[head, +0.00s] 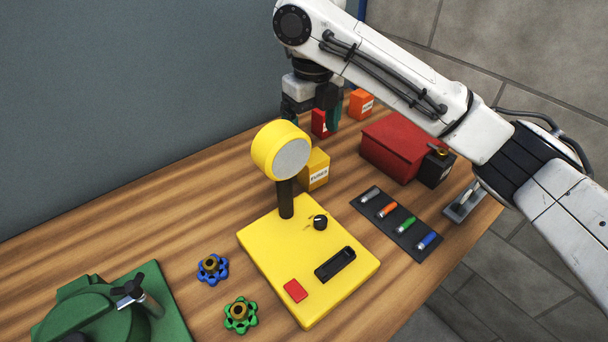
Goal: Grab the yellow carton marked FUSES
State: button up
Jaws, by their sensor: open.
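The yellow carton marked FUSES (316,172) stands on the wooden bench, just behind and right of a yellow device with a round head. The round head hides part of the carton's left side. My gripper (324,118) is open, behind the carton in the picture, next to a red carton. Its dark fingers point down; the arm link above partly hides it. I see nothing held between the fingers.
The round-headed yellow device (308,262) stands close in front. A red carton (321,124), orange carton (361,104), red box (392,147) and black carton (436,168) are nearby. A dark mat (398,224) holds several coloured cylinders. The bench's left middle is clear.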

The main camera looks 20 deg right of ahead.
aim_at(313, 156)
notch_tip(313, 156, down, 5)
jog(key=shift+f, duration=0.15)
jog(key=shift+w+d+f, duration=0.1)
jog(key=shift+d+f, duration=0.05)
jog(key=shift+f, duration=1.2)
jog(key=shift+w+d+f, duration=0.1)
jog(key=shift+f, duration=1.25)
jog(key=shift+c, duration=0.2)
jog(key=c, duration=1.1)
